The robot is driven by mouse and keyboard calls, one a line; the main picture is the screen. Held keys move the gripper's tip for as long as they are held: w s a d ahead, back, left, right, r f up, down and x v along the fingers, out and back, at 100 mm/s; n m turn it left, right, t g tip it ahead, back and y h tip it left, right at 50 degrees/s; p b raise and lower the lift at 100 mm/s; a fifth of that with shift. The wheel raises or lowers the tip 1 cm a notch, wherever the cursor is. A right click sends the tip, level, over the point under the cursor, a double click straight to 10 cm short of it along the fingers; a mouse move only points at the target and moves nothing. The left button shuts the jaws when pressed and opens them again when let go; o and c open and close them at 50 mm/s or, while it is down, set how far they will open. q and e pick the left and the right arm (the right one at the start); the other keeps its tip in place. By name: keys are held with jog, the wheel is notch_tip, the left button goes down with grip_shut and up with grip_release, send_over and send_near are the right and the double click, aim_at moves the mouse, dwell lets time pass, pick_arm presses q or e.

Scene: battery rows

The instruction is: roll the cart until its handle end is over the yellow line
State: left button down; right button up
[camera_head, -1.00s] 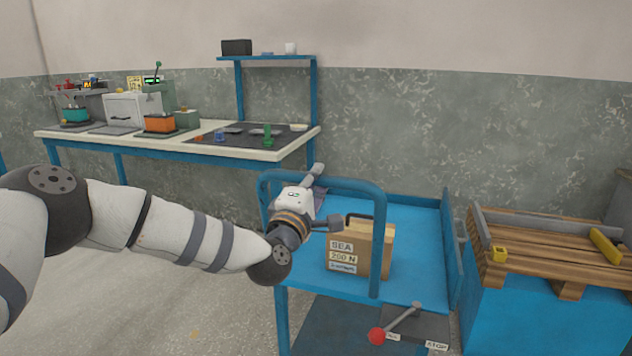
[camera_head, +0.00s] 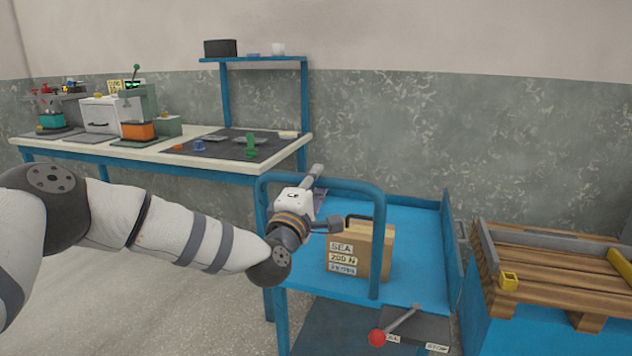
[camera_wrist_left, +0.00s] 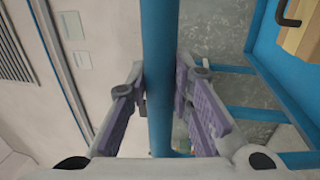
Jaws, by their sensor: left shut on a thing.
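The blue cart (camera_head: 415,222) stands right of centre in the head view, with its tubular handle (camera_head: 376,240) at the near end. A tan box (camera_head: 375,248) with labels sits on its top deck. My left gripper (camera_head: 318,200) is at the left part of the handle. In the left wrist view, the blue handle bar (camera_wrist_left: 160,70) runs between the two fingers of my left gripper (camera_wrist_left: 162,105), which is shut on it. A red-knobbed lever (camera_head: 378,338) shows low on the cart. No yellow line shows on the floor. My right gripper is not in view.
A workbench (camera_head: 170,163) with several tools and a blue shelf (camera_head: 258,59) stands at the left against the wall. A blue stand with a wooden pallet (camera_head: 560,262) is close to the cart's right side. Grey floor (camera_head: 190,310) is open at the left.

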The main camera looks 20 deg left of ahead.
pick_arm(q)
jog(key=c, duration=1.4)
grip_release()
jog(key=shift+s, duration=0.1)
jog(key=s, duration=0.4)
jog(key=s+f, duration=0.1)
jog(key=s, duration=0.2)
jog(key=s+f, duration=0.1)
jog(key=s, duration=0.3)
jog(key=shift+s+a+f, duration=0.2)
jog(key=shift+s+a, duration=0.05)
jog(key=shift+s, duration=0.1)
